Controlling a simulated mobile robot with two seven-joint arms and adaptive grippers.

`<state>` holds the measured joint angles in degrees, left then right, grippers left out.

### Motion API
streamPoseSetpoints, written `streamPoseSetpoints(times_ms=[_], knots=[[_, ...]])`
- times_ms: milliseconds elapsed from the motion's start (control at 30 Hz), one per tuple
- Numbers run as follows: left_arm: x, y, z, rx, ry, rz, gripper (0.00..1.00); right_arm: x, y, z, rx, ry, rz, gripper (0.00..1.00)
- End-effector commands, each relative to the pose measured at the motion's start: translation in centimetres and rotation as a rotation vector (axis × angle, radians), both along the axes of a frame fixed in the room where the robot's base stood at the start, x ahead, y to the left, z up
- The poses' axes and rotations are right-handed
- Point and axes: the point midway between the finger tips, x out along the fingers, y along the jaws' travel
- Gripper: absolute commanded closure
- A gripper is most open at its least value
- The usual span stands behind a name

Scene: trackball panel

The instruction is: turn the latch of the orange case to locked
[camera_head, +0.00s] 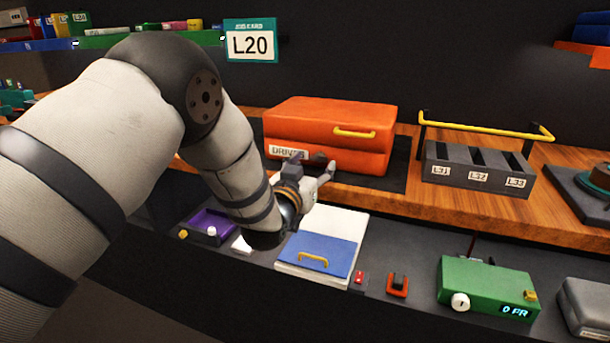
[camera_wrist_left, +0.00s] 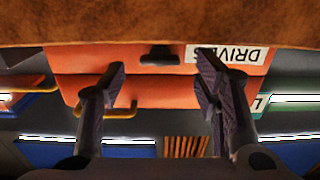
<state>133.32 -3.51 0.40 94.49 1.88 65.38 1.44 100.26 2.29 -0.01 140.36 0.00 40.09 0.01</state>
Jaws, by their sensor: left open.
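The orange case (camera_head: 335,122), labelled DRIVES, sits closed on the wooden shelf with a yellow handle on its lid. It shows upside down in the left wrist view (camera_wrist_left: 160,92). Its dark latch (camera_wrist_left: 158,55) is on the front face beside the label and appears to lie flat, parallel to the case's edge. In the head view my gripper partly hides the latch area. My left gripper (camera_head: 313,170) is open in front of the case. My right gripper is not in view.
A grey slotted rack (camera_head: 475,170) with a yellow rail stands right of the case. Below the shelf are a blue flap (camera_head: 318,253) with a yellow handle, a green box (camera_head: 487,288) and small switches. A job card (camera_head: 250,42) reading L20 hangs behind.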

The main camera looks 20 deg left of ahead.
Motion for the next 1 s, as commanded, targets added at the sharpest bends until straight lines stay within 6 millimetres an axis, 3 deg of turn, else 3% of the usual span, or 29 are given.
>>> streamPoseSetpoints(times_ms=[200, 400, 900, 967, 1000], knots=[[-6.0, 0.2, 0.0, -0.001, 0.004, 0.0, 0.43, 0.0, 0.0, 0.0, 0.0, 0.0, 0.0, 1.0], [-9.1, 0.2, 0.0, -0.001, 0.001, 0.0, 0.43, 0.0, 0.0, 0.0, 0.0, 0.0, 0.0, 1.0], [-9.6, 0.3, -0.1, -0.001, 0.004, 0.0, 0.43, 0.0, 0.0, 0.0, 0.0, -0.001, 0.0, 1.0], [-10.0, 0.4, -1.4, 0.0, 0.041, 0.001, 0.43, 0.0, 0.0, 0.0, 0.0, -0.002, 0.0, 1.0], [-10.7, 0.5, -3.1, 0.001, 0.093, 0.004, 0.43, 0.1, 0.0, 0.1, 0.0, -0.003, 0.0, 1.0]])
